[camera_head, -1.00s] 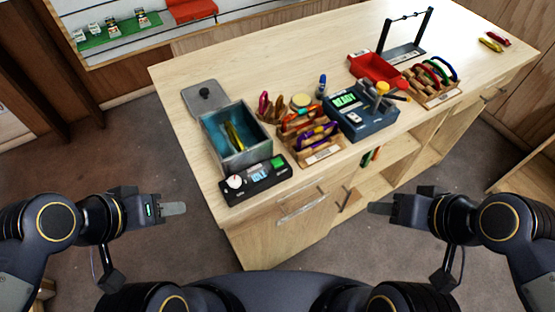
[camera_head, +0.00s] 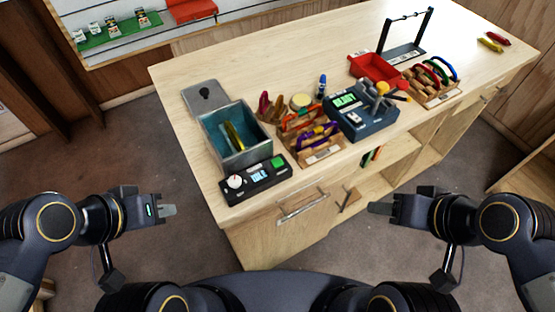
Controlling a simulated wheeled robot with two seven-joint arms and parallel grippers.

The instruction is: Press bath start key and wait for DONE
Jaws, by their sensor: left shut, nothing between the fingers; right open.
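The bath (camera_head: 236,157) is a grey open box with a blue inside on the left end of the bench. A yellow and dark item (camera_head: 234,138) lies in it. In front of the bath is a black control box (camera_head: 256,183) with a white knob (camera_head: 235,182), a small pale display (camera_head: 259,176) too small to read, and a green key (camera_head: 278,162). My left gripper (camera_head: 168,210) is shut and empty, left of the bench and apart from the control box. My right gripper (camera_head: 378,208) is open and empty, in front of the bench.
The bath's grey lid (camera_head: 205,97) lies behind it. Wooden racks (camera_head: 318,152) with carabiners and a dark device (camera_head: 361,123) with a green display stand to the right. A red tray (camera_head: 378,69) is further back. The bench front (camera_head: 285,233) has a handle.

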